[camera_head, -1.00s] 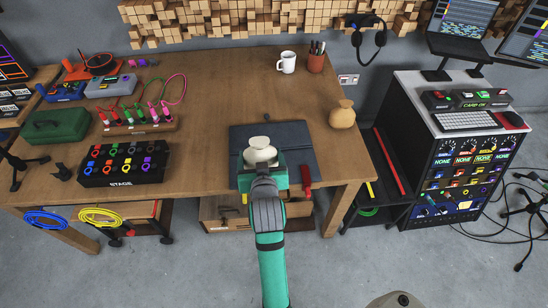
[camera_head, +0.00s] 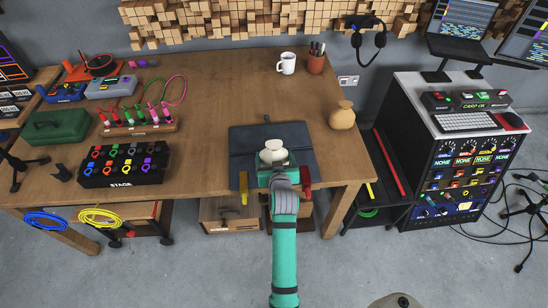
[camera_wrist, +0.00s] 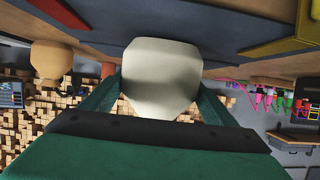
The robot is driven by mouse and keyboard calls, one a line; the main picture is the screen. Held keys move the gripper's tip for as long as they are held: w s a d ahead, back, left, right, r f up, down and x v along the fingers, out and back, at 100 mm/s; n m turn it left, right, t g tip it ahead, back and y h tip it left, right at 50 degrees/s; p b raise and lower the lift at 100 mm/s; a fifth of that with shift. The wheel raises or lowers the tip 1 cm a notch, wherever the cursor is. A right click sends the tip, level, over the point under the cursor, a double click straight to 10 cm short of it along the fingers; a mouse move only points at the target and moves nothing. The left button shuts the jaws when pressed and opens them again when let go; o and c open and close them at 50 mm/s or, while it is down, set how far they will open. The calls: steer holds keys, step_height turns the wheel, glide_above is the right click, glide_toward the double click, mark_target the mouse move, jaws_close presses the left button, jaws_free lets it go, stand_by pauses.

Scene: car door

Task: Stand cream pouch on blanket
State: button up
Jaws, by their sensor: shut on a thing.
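The cream pouch (camera_head: 274,150) is in my gripper (camera_head: 272,158), over the dark blue-grey blanket (camera_head: 303,141) near the table's front edge. In the wrist view the cream pouch (camera_wrist: 160,75) sits between the two green fingers of my gripper (camera_wrist: 157,90), which are shut on it. That view looks upside down, with the blanket (camera_wrist: 165,22) at the top. The pouch's wide end is close to the blanket; I cannot tell whether it touches. Its lower part is hidden behind my gripper in the head view.
A tan pouch (camera_head: 342,115) stands to the right. A white mug (camera_head: 287,63) stands behind. The table's middle (camera_head: 215,95) is clear.

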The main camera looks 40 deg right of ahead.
steer(key=shift+f, duration=0.3)
steer(key=o, duration=1.2)
steer(key=shift+o, duration=0.2)
steer(key=shift+r, duration=0.15)
steer(key=v, duration=1.2)
steer(key=shift+a, duration=0.1)
